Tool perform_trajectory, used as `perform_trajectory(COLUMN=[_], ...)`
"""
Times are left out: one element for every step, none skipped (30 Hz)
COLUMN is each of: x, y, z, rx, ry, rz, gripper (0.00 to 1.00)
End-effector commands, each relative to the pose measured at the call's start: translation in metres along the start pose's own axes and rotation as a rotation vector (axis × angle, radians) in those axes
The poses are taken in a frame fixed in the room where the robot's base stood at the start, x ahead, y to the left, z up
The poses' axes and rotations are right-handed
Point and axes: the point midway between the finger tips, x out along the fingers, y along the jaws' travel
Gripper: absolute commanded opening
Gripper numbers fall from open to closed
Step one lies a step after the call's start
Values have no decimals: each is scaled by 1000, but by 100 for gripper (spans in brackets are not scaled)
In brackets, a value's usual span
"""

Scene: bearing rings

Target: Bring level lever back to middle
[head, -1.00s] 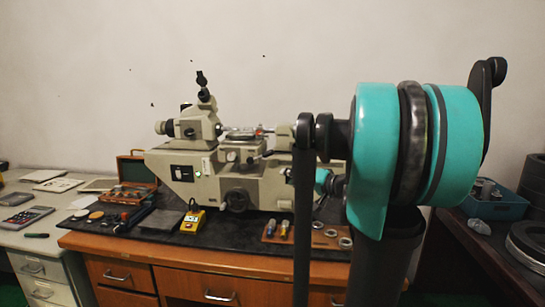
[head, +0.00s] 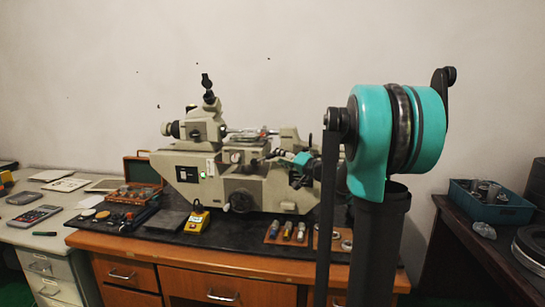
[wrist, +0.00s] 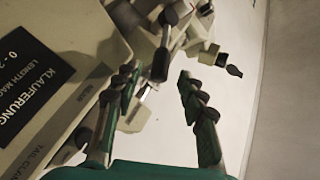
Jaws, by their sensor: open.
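The measuring machine (head: 232,180), a beige bench instrument, stands on the dark mat in the head view. The wrist view looks closely at its beige body, with a black label plate (wrist: 32,62). A lever with a dark grip (wrist: 161,60) shows there between and just beyond my fingertips; I cannot tell for certain that it is the level lever, nor its exact setting. My gripper (wrist: 157,76) is open, its two green-and-dark fingers spread, with nothing held. In the head view my gripper is at the machine's right side, partly hidden by my arm.
A yellow control box (head: 197,220) and an open wooden case (head: 138,180) are left on the desk. Small cylinders (head: 287,231) and rings lie at the front right. A blue bin (head: 490,203) stands on the right table. My arm hides part of the desk.

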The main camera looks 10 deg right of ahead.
Motion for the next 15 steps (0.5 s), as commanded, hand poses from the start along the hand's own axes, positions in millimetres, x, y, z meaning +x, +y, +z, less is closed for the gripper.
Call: perform_trajectory(x=[10,15,21,25,29,33,36,38,41,43,44,45,46,46,46], y=[0,-1,0,0,0,0,0,0,0,0,0,0,0,0,0], z=[1,1,1,0,0,1,1,0,0,0,0,0,0,0,0], rx=[0,0,0,0,0,0,0,0,0,0,0,0,0,0,0], ry=[-2,-3,-2,-1,-2,-2,-2,-1,-1,0,0,0,0,0,0], rz=[-2,-2,-1,-1,-1,-1,-1,-1,0,0,0,0,0,0,0], gripper=[41,41,41,41,41,41,41,41,41,41,41,41,41,41,41])
